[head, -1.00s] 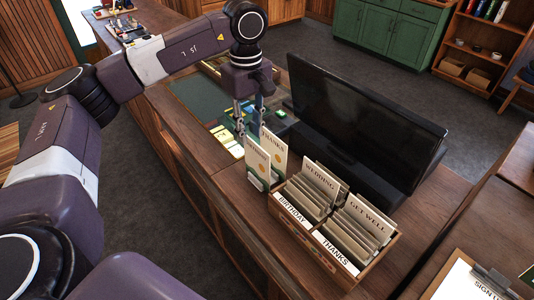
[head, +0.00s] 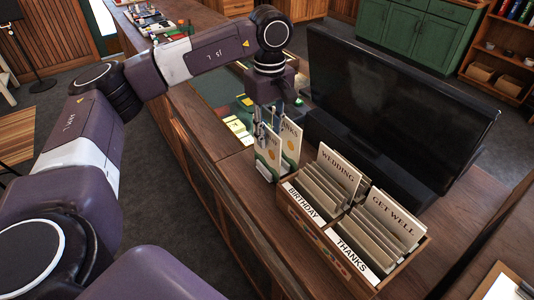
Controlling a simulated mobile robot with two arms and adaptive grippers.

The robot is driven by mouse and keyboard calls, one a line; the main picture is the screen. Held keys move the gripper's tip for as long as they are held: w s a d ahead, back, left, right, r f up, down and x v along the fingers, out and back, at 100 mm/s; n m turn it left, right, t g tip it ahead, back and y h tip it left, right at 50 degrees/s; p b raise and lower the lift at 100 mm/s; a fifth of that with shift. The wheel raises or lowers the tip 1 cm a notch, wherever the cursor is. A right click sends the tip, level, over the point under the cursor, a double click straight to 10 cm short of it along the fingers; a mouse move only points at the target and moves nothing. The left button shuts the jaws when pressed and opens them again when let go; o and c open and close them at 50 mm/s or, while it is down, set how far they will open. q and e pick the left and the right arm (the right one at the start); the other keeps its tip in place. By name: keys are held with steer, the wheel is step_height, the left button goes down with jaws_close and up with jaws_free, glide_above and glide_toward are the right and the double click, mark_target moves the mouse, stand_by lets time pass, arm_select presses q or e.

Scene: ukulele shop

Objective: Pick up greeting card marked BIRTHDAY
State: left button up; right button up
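A wooden card box (head: 290,222) on the counter has front labels BIRTHDAY (head: 303,201) and THANKS (head: 352,256). Its rear cards read WEDDING (head: 338,168) and GET WELL (head: 392,217). Left of it, a small stand holds a pale front card with an orange-yellow motif (head: 267,160) and, behind it, a card whose visible letters end in "ANKS" (head: 291,140). No BIRTHDAY wording is readable on the front card. My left gripper (head: 266,132) points down at the tops of these cards, its fingers apart. Contact cannot be told. My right gripper is not in view.
A large black monitor (head: 395,105) stands close behind the cards and box. Small coloured items (head: 240,125) lie on the counter beyond the gripper. A clipboard (head: 505,284) is at lower right. Bare counter wood (head: 227,165) shows left of the card stand.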

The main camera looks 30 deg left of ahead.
mark_target(266, 154)
arm_select(q)
steer(key=shift+s+f+p, duration=0.2)
steer(key=shift+f+p, duration=0.2)
steer(key=shift+f, duration=0.45)
steer(key=f+p, duration=0.1)
steer(key=f, duration=0.1)
steer(key=f+p, duration=0.1)
steer(key=f, duration=0.1)
steer(key=shift+s+a+f, duration=0.15)
steer(key=shift+a+f, duration=0.05)
steer(key=shift+f, duration=0.35)
jaws_close()
